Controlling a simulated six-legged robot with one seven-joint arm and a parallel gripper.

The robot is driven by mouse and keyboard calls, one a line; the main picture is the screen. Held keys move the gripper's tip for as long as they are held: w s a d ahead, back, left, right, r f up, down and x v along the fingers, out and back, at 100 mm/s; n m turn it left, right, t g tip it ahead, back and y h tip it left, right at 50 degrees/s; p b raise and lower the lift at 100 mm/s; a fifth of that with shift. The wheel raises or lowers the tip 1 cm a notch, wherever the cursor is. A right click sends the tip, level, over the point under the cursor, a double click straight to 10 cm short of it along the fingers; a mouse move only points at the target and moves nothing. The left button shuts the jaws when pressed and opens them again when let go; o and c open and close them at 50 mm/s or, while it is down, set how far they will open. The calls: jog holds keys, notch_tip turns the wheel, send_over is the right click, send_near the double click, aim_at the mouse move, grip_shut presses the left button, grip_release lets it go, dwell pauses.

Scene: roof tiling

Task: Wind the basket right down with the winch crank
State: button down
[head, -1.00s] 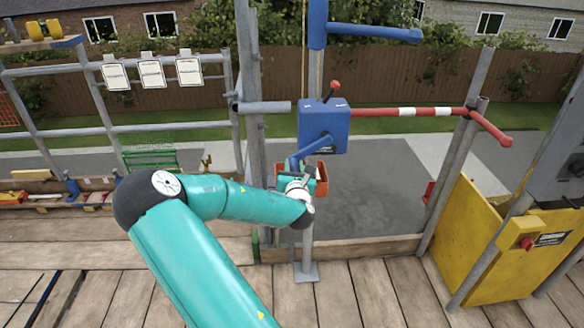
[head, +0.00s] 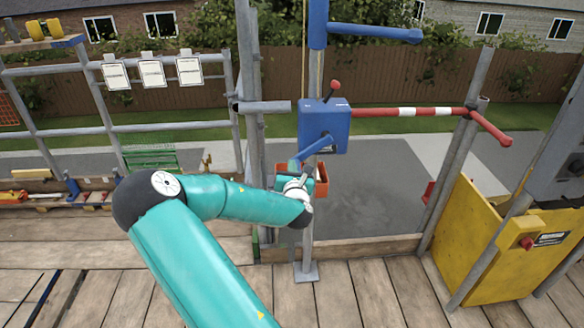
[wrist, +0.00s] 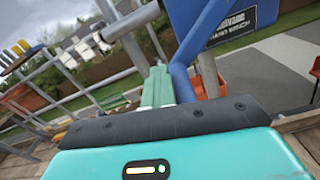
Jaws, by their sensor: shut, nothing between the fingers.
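The blue winch (head: 323,126) is fixed to a grey post in the head view. Its blue crank arm (head: 312,149) slants down and left toward my wrist. My gripper (wrist: 158,85) shows pale green fingers, shut and empty, in the wrist view. The crank (wrist: 182,80) runs close along their right side there; whether they touch is unclear. An orange-red basket (head: 321,181) is partly hidden behind my wrist and the post. Part of it also shows in the wrist view (wrist: 209,84). The crank's handle end is largely hidden.
A red-knobbed lever (head: 333,88) stands on the winch top. A red and white bar (head: 405,112) reaches right from the winch to a post. A yellow panel (head: 505,250) stands at right. Planks (head: 350,290) form the floor, with a low board at the edge.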

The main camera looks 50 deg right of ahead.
dwell(0.4)
jog(key=c, duration=1.1)
grip_release()
